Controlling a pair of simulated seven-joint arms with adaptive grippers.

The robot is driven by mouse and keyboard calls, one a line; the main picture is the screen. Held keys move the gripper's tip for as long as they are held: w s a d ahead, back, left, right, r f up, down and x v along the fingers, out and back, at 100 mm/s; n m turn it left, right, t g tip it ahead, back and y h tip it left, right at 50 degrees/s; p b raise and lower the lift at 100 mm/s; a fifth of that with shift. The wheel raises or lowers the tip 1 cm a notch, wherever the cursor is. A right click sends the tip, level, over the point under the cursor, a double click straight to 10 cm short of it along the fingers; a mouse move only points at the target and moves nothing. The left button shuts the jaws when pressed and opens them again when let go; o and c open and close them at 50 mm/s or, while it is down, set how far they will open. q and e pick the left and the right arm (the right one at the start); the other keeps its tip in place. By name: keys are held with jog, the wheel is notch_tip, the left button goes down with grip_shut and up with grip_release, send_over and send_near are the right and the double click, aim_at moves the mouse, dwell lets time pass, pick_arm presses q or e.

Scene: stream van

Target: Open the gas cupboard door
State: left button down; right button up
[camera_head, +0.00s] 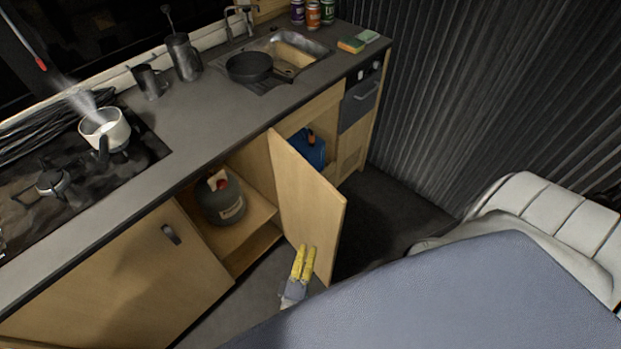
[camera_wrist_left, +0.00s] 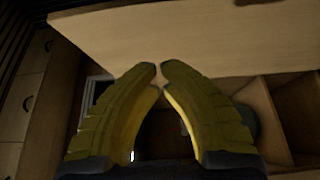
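The gas cupboard door (camera_head: 308,205) is a pale wooden panel. In the head view it stands swung well out from the counter front. Behind it the cupboard is uncovered, and a grey-green gas bottle (camera_head: 222,205) stands on its shelf. My left gripper (camera_head: 306,248) is at the lower part of the door, on the side facing the gas bottle. In the left wrist view its yellow fingertips (camera_wrist_left: 156,72) almost meet with nothing between them, and the pale door panel (camera_wrist_left: 200,38) spans beyond them. Whether they touch the door I cannot tell. My right gripper is not in view.
A closed cupboard door with a dark handle (camera_head: 171,234) is at left. A blue container (camera_head: 307,148) stands in the compartment behind the door. A steaming pot (camera_head: 104,128) and a pan (camera_head: 249,67) are on the counter. A grey-blue surface (camera_head: 430,300) fills the foreground.

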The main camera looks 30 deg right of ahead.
pick_arm(q)
jog(key=v, duration=0.8)
jog(key=s+a+f+m+g+y, duration=0.2)
jog(key=a+f+m+y, duration=0.15)
jog(key=a+f, duration=0.45)
jog(key=s+a+f+m+g+y, duration=0.15)
jog(key=a+f+m, duration=0.25)
jog(key=f, duration=0.9)
jog(key=s+a+f+m+g+y, duration=0.1)
jog(key=a+f+m+g+y, duration=0.2)
jog(key=a+f, duration=0.5)
jog(key=s+a+f+m+g+y, duration=0.2)
jog(key=s+a+f+g+y, duration=0.2)
jog(key=s+a+f, duration=1.1)
jog(key=s+a+y, duration=0.1)
jog(key=s+a, duration=0.3)
jog(key=shift+s+f, duration=0.25)
